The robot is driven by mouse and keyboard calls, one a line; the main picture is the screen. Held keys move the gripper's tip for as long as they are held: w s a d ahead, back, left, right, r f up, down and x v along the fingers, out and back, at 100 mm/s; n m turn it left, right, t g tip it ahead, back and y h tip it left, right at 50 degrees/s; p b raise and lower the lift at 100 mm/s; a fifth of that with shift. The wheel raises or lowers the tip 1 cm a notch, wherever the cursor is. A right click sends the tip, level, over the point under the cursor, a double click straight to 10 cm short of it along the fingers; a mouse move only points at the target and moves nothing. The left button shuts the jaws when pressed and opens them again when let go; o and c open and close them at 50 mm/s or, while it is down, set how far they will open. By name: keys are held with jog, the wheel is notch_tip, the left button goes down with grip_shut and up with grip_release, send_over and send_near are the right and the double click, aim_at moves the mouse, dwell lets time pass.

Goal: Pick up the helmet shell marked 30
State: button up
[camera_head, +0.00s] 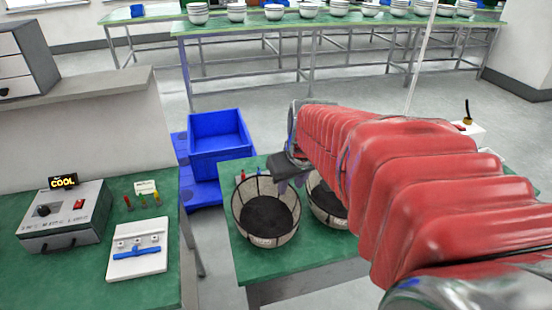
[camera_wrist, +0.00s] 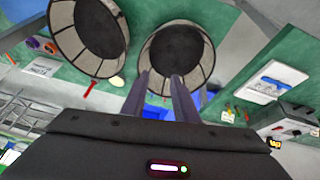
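Two round, pale-rimmed, basket-like shells with dark insides stand side by side on a green table. The left one (camera_head: 290,222) is fully in the head view; in the wrist view it is the right one (camera_wrist: 200,76). The other (camera_head: 325,203) is partly hidden by my arm in the head view; it shows at the upper left of the wrist view (camera_wrist: 62,40). Small marks on them are too small to read, so I cannot tell which is 30. My gripper (camera_head: 292,184) is above and behind the left shell. Its fingers (camera_wrist: 161,75) are apart with nothing between them.
A blue crate (camera_head: 218,158) stands behind the green table. A grey box with a COOL sign (camera_head: 63,181) and a white panel with a blue bar (camera_head: 138,251) are on the left bench. Bowl-like stacks (camera_head: 236,13) line the far tables. Open floor lies between.

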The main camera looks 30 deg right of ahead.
send_near(311, 196)
notch_tip(311, 196, up, 3)
jog(key=a, duration=0.1)
jog(key=shift+s+a+r+m+g, duration=0.1)
jog(key=shift+s+r+m+g, duration=0.1)
jog(key=shift+m+g, duration=0.15)
jog(key=shift+f, duration=0.15)
jog(key=x, duration=0.8)
jog(key=shift+w+f, duration=0.15)
jog(key=shift+d, duration=0.25)
jog(key=shift+d+x, duration=0.2)
jog(key=shift+x, duration=1.1)
jog(key=shift+d+x, duration=0.2)
jog(key=shift+x, duration=1.05)
jog(key=shift+c, duration=0.7)
grip_shut()
